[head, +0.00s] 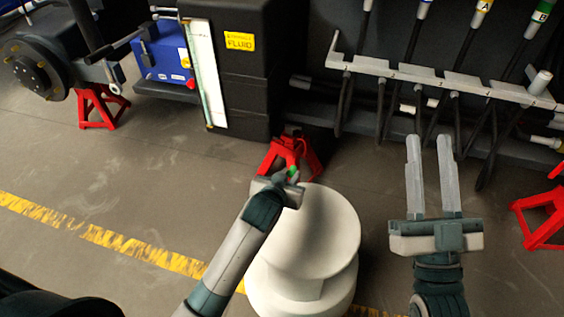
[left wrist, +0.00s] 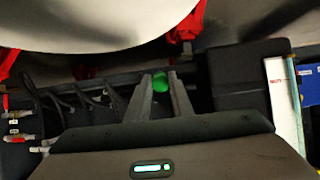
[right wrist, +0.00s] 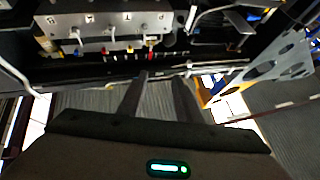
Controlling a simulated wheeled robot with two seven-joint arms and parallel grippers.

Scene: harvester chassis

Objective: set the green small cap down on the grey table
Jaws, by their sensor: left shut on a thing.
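The green small cap (left wrist: 160,82) is between the two fingertips of my left gripper (left wrist: 159,84) in the left wrist view. In the head view only a small green bit of the cap (head: 292,172) shows at the tips of my left gripper (head: 287,177). That gripper is shut on the cap near the far left rim of a round, pale, almost white pedestal table (head: 318,228). Whether the cap touches the table cannot be told. My right gripper (head: 429,142) is open and empty to the right of the table, fingers pointing away.
A red jack stand (head: 290,152) stands just behind the table. A black tank with a yellow FLUID label (head: 240,41) is behind it. A rail with hanging hoses (head: 440,80) runs along the back right. Most of the round tabletop is bare.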

